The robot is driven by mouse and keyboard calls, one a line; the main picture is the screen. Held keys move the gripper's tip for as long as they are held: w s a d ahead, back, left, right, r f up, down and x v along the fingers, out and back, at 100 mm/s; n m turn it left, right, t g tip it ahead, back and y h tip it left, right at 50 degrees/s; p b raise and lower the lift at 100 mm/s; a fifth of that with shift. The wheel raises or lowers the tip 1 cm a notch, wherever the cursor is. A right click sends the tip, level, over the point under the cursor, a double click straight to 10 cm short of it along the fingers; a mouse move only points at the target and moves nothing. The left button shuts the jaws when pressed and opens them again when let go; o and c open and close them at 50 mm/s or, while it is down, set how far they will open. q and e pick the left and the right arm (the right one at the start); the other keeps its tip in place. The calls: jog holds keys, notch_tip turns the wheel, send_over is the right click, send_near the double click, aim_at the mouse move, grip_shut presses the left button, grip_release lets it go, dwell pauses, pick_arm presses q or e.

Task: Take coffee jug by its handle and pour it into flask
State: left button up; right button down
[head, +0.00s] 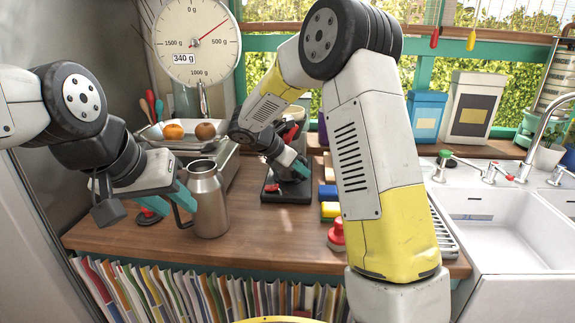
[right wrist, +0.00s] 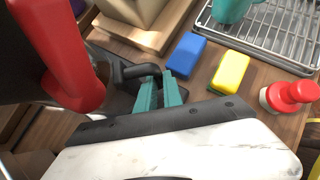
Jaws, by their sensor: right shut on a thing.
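A steel vessel with an open top and a black handle, which looks like the flask (head: 209,205), stands upright on the wooden counter. My left gripper (head: 172,203) is at its handle side, its teal fingers apart; I cannot tell whether they touch it. My right gripper (head: 298,168) is at the black coffee machine (head: 286,192). In the right wrist view its teal fingers (right wrist: 160,90) are shut on a black handle (right wrist: 138,71), apparently the coffee jug's. The jug's body is largely hidden, and its contents cannot be seen.
A scale (head: 197,42) with fruit in its pan stands behind the flask. A blue sponge (right wrist: 186,54), a yellow sponge (right wrist: 230,73) and a red-topped item (right wrist: 290,96) lie right of my right gripper. A sink (head: 500,222) is further right. Counter in front of the machine is clear.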

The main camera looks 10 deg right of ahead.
jog(key=shift+r, duration=0.15)
jog(key=shift+r, duration=0.6)
jog(key=s+a, duration=0.6)
jog(key=a, duration=0.6)
notch_tip(320, 180, up, 14)
jog(key=shift+s+d+f, duration=0.15)
jog(key=shift+d, duration=0.15)
dwell(0.6)
